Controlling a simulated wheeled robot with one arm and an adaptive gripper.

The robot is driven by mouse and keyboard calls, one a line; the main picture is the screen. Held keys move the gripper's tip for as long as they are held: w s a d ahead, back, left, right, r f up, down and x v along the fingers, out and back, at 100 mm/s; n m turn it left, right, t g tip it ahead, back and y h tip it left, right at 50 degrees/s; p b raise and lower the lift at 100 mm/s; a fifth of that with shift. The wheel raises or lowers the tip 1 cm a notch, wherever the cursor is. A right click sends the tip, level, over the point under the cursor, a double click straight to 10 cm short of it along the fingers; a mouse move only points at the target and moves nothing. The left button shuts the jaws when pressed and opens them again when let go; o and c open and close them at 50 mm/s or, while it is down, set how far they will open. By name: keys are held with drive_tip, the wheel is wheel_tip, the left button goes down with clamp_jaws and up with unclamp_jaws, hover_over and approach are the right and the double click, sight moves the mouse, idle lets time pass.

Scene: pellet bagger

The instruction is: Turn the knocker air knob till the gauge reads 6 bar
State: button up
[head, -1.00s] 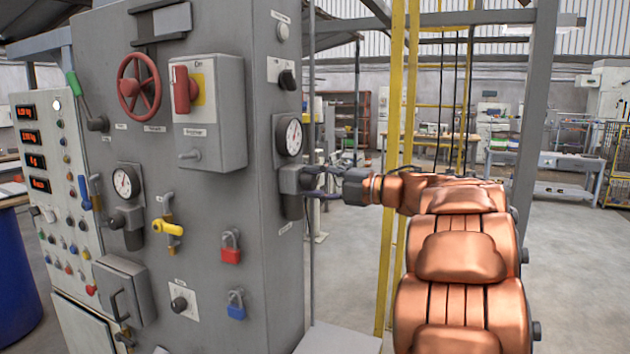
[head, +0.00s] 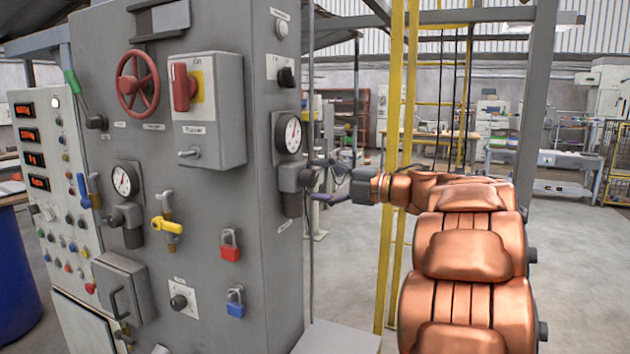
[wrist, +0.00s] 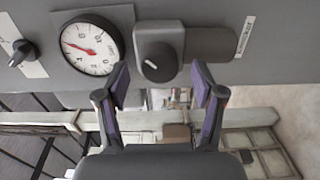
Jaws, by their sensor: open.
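The knocker air knob (wrist: 158,62) is dark and round with a white pointer line, on a grey regulator body on the cabinet's side. In the head view the regulator (head: 291,179) sits below its gauge (head: 289,132). My gripper (wrist: 160,80) is open, its purple-padded fingertips on either side of the knob and slightly short of it, not visibly touching. It also shows in the head view (head: 318,180), just right of the regulator. The gauge in the wrist view (wrist: 91,46) has a white face and red needle; it appears sideways, and I cannot read its exact value.
A black selector knob (wrist: 22,52) is beside the gauge. The cabinet front carries another gauge (head: 125,181), a yellow-handled valve (head: 167,226), a red handwheel (head: 138,84) and padlocks. A yellow post (head: 391,200) stands close to my arm. Open floor lies to the right.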

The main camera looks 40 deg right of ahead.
drive_tip(key=v, duration=1)
drive_tip(key=shift+s+d, duration=0.1)
drive_tip(key=w+d+r+m+t+h, duration=0.35)
drive_tip(key=w+r+m+h, duration=0.35)
drive_tip(key=w+m+h, duration=0.45)
drive_tip(key=s+a+f+m+g+h+p, duration=0.1)
drive_tip(key=s+a+f+m+g, duration=0.35)
drive_tip(key=f, duration=0.45)
drive_tip(key=s+a+f+m+g+h, duration=0.1)
drive_tip(key=s+a+f+m+g, duration=0.35)
drive_tip(key=f, duration=0.45)
drive_tip(key=s+a+f+m+g+h+p, duration=0.1)
drive_tip(key=s+a+f+m+g, duration=0.25)
drive_tip(key=s+a+f, duration=0.4)
drive_tip(key=s+a+f+g+y, duration=0.2)
drive_tip(key=s+a+f+g, duration=0.2)
drive_tip(key=s, duration=0.7)
drive_tip(key=s+a+f+g+y, duration=0.3)
drive_tip(key=s+a+f, duration=0.5)
drive_tip(key=s+a, duration=0.3)
drive_tip(key=a+g, duration=0.1)
drive_tip(key=a, duration=0.1)
drive_tip(key=shift+s+a, duration=0.15)
drive_tip(key=shift+a, duration=0.1)
drive_tip(key=shift+f, duration=0.1)
idle(0.5)
